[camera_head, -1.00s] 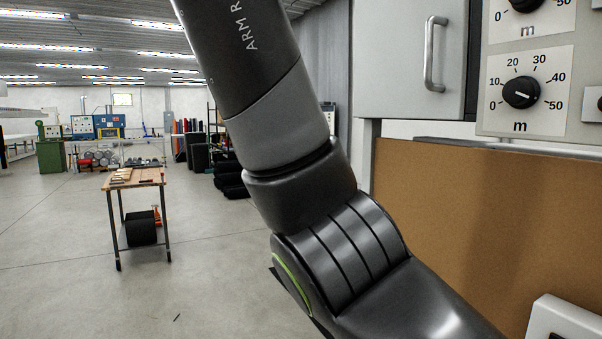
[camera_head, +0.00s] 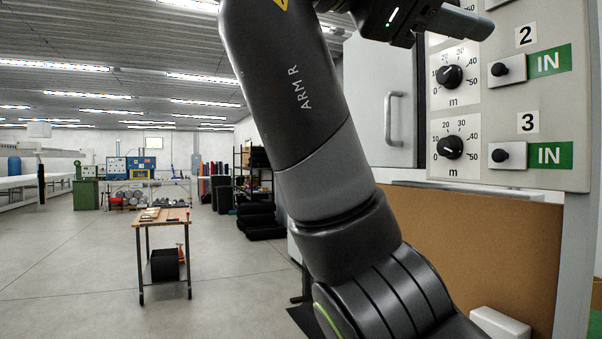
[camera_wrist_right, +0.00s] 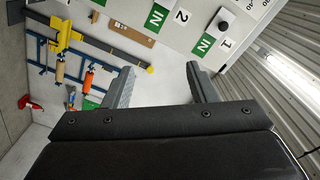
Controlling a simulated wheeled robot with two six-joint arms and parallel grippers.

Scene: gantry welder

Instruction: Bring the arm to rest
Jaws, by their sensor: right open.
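My right arm (camera_head: 310,130), marked "ARM R", rises across the middle of the head view and bends over at the top. Its wrist and gripper (camera_head: 455,20) are at the upper right, in front of the control panel (camera_head: 575,95). In the right wrist view, the two grey fingers of the right gripper (camera_wrist_right: 161,82) stand apart with nothing between them. The panel's white face with green IN labels (camera_wrist_right: 204,46) lies beyond the fingertips. My left gripper is not in view.
Two dials (camera_head: 450,147) and switches numbered 2 and 3 are on the panel. A grey door with a handle (camera_head: 393,118) and a brown board (camera_head: 480,240) stand at the right. A wooden-topped table (camera_head: 165,217) stands on open floor at the left.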

